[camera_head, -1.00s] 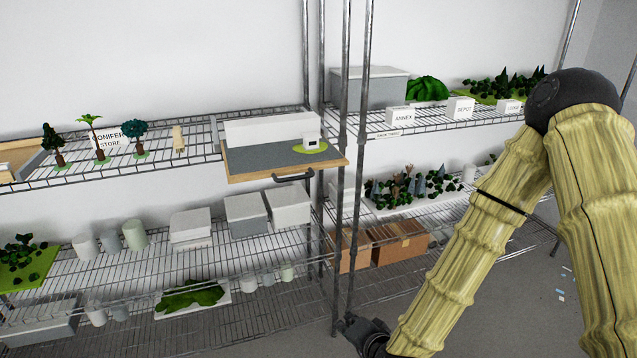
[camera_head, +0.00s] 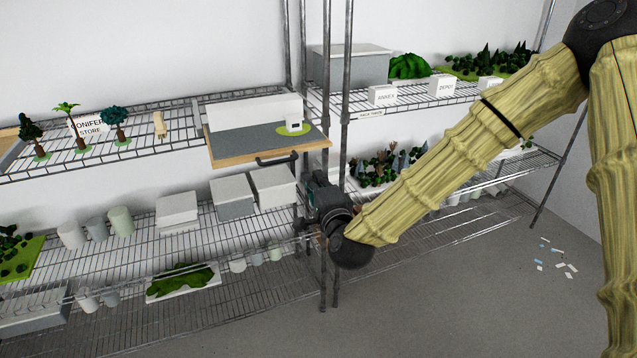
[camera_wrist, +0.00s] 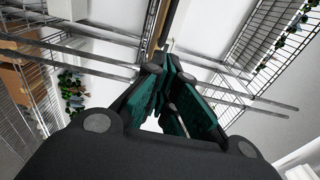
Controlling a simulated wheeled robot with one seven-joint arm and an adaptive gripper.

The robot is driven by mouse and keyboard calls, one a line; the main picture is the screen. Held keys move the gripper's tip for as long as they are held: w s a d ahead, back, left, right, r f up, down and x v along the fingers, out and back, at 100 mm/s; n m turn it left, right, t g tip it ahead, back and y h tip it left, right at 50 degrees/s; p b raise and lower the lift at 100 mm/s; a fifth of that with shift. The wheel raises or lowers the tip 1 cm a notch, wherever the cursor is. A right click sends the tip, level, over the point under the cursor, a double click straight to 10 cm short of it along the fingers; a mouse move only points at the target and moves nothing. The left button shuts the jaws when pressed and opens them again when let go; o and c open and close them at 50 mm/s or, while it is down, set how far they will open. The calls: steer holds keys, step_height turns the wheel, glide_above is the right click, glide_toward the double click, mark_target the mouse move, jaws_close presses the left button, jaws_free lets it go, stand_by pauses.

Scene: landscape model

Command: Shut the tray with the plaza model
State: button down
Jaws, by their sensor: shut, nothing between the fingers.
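The tray (camera_head: 240,143) has a wooden front edge and a grey floor. It juts out from the upper left shelf, with a dark bar handle (camera_head: 277,160) under its front. A small white plaza model (camera_head: 293,126) on a green disc sits at the tray's right end. My gripper (camera_head: 316,178) is shut and empty. It points upward, below and right of the handle, close to the rack posts and apart from the handle. In the wrist view, its dark green fingers (camera_wrist: 163,68) meet, and a wooden edge lies beyond them.
Metal rack posts (camera_head: 325,80) stand beside the tray's right end. White boxes (camera_head: 273,186) stand on the shelf below. Model trees (camera_head: 114,122) stand left of the tray, and labelled blocks (camera_head: 382,95) on the right shelf. The floor in front (camera_head: 440,290) is mostly clear.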

steer(key=p+x, duration=0.3)
steer(key=x, duration=0.4)
steer(key=shift+w, duration=0.35)
steer(key=shift+f, duration=0.1)
